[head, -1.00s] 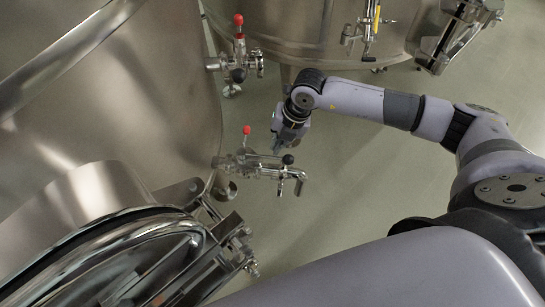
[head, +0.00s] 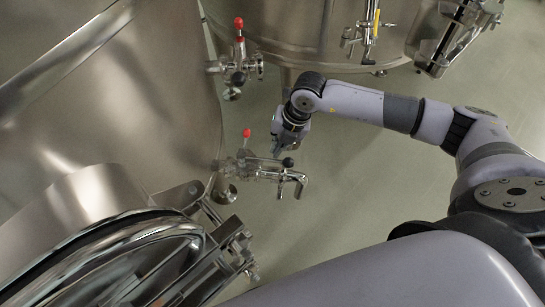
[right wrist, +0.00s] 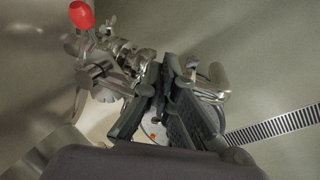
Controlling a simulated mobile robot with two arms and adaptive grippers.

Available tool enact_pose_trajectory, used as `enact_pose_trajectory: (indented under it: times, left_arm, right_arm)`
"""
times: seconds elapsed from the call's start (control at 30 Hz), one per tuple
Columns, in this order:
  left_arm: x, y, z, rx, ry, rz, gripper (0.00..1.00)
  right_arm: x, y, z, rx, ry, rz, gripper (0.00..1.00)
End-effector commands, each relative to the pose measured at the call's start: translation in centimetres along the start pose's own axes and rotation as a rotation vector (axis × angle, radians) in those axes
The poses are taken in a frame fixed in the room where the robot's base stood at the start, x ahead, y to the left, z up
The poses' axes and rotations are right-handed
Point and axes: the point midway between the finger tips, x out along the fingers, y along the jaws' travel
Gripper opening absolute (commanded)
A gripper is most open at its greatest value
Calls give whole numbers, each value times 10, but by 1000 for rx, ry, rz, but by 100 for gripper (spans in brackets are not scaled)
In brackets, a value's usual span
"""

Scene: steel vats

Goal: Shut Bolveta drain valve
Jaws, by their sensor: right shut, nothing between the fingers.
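In the right wrist view, the gripper (right wrist: 163,72) is shut with nothing held. The red knob (right wrist: 82,15) is up and left of the fingers there. The fingers hide part of the valve, so contact is unclear. My left gripper is not in view.
A second red-knobbed valve (head: 238,66) stands higher up, between the left vat and another vat (head: 310,30). A round hatch with clamps (head: 215,250) juts out below. A slotted floor drain (right wrist: 280,126) shows in the right wrist view. Floor right of the valve is clear.

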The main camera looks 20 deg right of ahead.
Motion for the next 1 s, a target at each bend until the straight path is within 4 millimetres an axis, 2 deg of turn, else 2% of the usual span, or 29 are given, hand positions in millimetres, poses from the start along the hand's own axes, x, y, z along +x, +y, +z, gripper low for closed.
enact_pose_trajectory:
  times: [0.37,1.0]
  left_arm:
    - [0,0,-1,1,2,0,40]
    - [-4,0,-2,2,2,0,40]
  right_arm:
    - [0,0,0,0,0,0,0]
    - [-1,-1,-15,0,2,-1,0]
